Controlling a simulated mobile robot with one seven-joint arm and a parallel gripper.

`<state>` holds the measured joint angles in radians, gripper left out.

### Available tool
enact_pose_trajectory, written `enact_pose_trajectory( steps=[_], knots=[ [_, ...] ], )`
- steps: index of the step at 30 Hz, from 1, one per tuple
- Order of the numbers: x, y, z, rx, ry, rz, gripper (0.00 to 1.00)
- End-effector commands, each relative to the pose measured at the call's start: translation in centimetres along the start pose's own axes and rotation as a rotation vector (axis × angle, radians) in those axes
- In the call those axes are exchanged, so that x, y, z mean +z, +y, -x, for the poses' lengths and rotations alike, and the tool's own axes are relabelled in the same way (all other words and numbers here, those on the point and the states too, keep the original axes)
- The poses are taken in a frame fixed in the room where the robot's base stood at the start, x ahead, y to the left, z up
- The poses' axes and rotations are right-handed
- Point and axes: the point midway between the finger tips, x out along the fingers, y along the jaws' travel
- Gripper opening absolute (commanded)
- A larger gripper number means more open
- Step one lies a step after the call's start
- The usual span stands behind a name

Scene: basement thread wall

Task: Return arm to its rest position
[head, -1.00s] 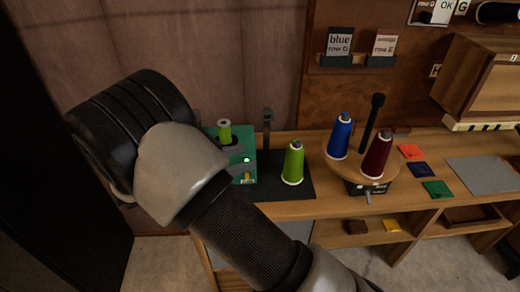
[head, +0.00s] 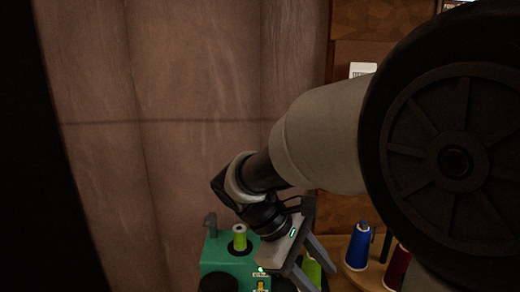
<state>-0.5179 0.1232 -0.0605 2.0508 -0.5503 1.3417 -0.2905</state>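My arm fills the right and middle of the head view, with a large dark joint at the right. My gripper (head: 318,274) points down toward the lower right, its two fingers spread apart. A lime green thread cone (head: 312,270) shows between and behind the fingers. I see no clear grip on it, and its lower part is hidden. A green machine (head: 222,252) with a small lime spool (head: 239,238) on top stands just left of the gripper.
A blue thread cone (head: 358,245) and a dark red cone (head: 397,267) stand on a round wooden stand (head: 366,279) at the lower right, partly behind my arm. A pinkish-brown panelled wall (head: 190,130) fills the left. A white card (head: 362,70) is on the brown board behind.

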Motion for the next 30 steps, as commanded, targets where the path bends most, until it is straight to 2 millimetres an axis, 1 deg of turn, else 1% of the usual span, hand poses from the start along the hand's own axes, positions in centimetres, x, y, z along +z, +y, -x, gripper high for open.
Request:
enact_pose_trajectory(
  steps=[1, 3, 6, 10, 15, 22, 23, 24, 29, 30],
  knots=[
    [1.9, -0.3, 0.1, -0.048, 0.083, -0.108, 0.42],
    [3.7, -1.1, 0.2, -0.108, 0.189, -0.248, 0.42],
    [5.7, -2.3, 0.6, -0.181, 0.332, -0.447, 0.42],
    [7.3, -3.4, 1.3, -0.243, 0.479, -0.657, 0.42],
    [8.5, -4.1, 2.1, -0.288, 0.622, -0.863, 0.42],
    [9.9, -4.7, 3.0, -0.321, 0.784, -1.095, 0.42],
    [10.6, -4.1, 4.3, -0.324, 0.781, -1.092, 0.42],
    [11.0, -3.8, 5.2, -0.325, 0.777, -1.085, 0.42],
    [12.7, -2.8, 7.9, -0.324, 0.774, -1.081, 0.42],
    [13.2, -2.5, 8.8, -0.324, 0.774, -1.081, 0.42]
  ],
)
